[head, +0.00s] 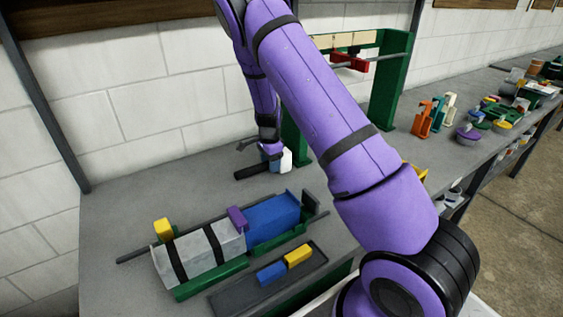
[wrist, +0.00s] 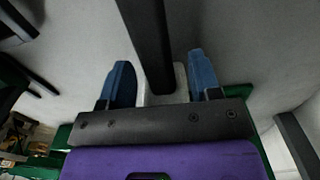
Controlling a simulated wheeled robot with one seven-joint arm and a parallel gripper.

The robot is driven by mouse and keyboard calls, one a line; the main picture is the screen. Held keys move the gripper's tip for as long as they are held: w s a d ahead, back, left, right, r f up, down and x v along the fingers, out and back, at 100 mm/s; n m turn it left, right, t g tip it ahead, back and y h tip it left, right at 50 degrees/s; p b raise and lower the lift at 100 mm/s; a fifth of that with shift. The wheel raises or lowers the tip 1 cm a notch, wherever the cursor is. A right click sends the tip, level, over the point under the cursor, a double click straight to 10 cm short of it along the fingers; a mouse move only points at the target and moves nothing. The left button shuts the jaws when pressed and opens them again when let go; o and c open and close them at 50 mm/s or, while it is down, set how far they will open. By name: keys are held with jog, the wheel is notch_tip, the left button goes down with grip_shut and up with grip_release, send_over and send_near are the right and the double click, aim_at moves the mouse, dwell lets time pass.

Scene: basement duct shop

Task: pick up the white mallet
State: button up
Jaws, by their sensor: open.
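The white mallet has a white head (head: 287,160) and a dark handle (head: 251,172), and lies on the grey bench near the foot of a green frame. In the wrist view the handle (wrist: 148,35) runs away from the gripper and the white head (wrist: 181,82) lies between the fingers. My gripper (wrist: 160,62) is open, with one blue finger on each side of the mallet. A narrow gap shows beside the head, but whether either finger touches it is unclear. In the head view my gripper (head: 270,149) is at the mallet, partly hiding it.
A green fixture (head: 210,279) with grey and blue blocks stands in front of the mallet. A dark tray (head: 235,297) holds a blue and a yellow block. The green frame (head: 390,85) rises behind my arm. Bare bench (head: 130,205) lies to the left.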

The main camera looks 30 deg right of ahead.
jog(key=shift+f, duration=0.45)
grip_shut()
jog(key=shift+r, duration=0.15)
